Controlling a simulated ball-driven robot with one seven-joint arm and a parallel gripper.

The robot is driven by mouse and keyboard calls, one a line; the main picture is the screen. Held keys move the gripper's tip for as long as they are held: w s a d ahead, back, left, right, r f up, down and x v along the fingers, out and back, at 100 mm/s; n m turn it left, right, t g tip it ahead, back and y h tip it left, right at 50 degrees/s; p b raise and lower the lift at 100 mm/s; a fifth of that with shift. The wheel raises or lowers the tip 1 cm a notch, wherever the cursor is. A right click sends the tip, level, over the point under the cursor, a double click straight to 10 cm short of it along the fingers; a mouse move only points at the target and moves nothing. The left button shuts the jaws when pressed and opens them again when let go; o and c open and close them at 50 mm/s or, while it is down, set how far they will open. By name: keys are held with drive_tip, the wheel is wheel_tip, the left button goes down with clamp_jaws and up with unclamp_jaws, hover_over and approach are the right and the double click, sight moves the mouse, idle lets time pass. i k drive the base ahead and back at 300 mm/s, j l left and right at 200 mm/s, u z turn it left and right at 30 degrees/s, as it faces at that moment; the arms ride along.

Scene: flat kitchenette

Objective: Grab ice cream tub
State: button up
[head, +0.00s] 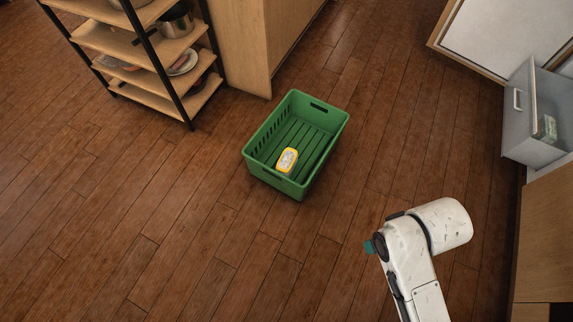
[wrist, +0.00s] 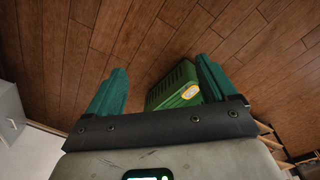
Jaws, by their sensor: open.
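A small yellow tub with a pale lid (head: 287,160), which looks like the ice cream tub, lies inside a green crate (head: 254,166) on the floor, near the crate's front wall. In the head view my arm is at the lower right and the fingers are mostly hidden.
A shelf rack (head: 150,55) with pots and plates stands at the upper left. A wooden cabinet (head: 240,45) stands behind the crate. An open grey drawer (head: 520,125) juts out at the right. The wooden floor around the crate is clear.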

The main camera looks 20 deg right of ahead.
sight(286, 163)
drive_tip(key=i+j+z, duration=0.35)
drive_tip(key=i+j, duration=0.2)
drive_tip(key=i+j+z, duration=0.2)
drive_tip(key=j, duration=0.3)
drive_tip(key=i+j+z, duration=0.15)
drive_tip(key=j, duration=0.25)
drive_tip(key=i+j+z, duration=0.2)
drive_tip(key=j, duration=0.25)
drive_tip(key=i, duration=0.1)
